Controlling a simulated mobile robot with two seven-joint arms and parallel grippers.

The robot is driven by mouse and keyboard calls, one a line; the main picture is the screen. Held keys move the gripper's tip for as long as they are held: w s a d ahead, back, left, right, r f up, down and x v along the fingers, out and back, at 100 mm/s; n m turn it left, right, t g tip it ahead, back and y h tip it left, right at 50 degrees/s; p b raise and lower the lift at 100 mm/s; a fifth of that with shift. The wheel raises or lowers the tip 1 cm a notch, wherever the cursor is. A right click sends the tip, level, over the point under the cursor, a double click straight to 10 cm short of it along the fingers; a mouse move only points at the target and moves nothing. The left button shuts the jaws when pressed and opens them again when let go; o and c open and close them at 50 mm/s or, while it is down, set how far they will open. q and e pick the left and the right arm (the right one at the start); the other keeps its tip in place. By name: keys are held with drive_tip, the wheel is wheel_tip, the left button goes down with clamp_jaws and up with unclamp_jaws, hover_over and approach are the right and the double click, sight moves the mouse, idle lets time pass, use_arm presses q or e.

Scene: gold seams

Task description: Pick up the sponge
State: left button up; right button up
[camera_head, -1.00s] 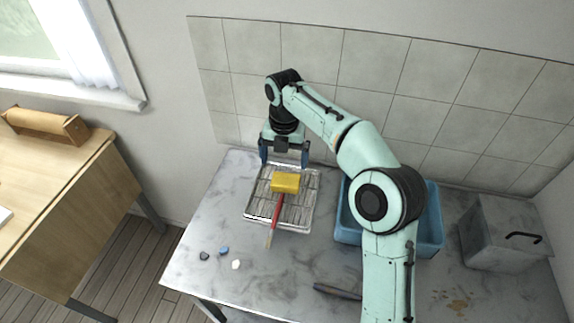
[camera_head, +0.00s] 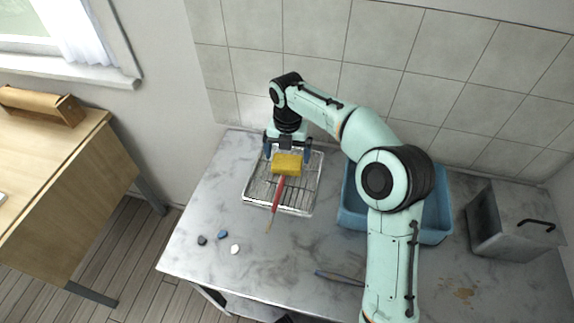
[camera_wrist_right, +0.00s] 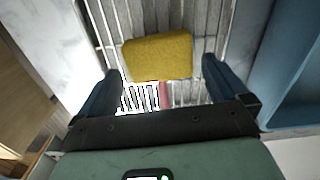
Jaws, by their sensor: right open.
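The yellow sponge (camera_head: 287,166) lies on the wire rack tray (camera_head: 304,206), at its back part. In the right wrist view the sponge (camera_wrist_right: 158,57) shows between and slightly beyond the fingertips. My right gripper (camera_head: 287,154) is open at the sponge's back side, one finger to each side, with nothing held. In the wrist view gaps show between the sponge and both fingers of the gripper (camera_wrist_right: 160,70). A red-handled tool (camera_head: 278,192) extends from beneath or beside the sponge towards the front; its far end is hidden. My left gripper is not in view.
A blue basin (camera_head: 352,213) stands right of the rack, under my right arm. A grey lidded box (camera_head: 500,232) is at the far right. Several small stones, one of them white (camera_head: 235,249), lie front left. A dark-handled tool (camera_head: 340,278) lies at the front. The tiled wall is close behind.

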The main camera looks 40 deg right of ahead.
sight(287, 162)
wheel_tip(287, 162, down, 4)
drive_tip(key=shift+s+a+r+b, duration=0.1)
drive_tip(key=shift+a+b, duration=0.05)
drive_tip(key=shift+b, duration=0.15)
drive_tip(key=c, duration=0.6)
drive_tip(key=shift+c, duration=0.2)
wheel_tip(287, 162, up, 10)
drive_tip(key=p, duration=0.2)
drive_tip(key=shift+o, duration=0.4)
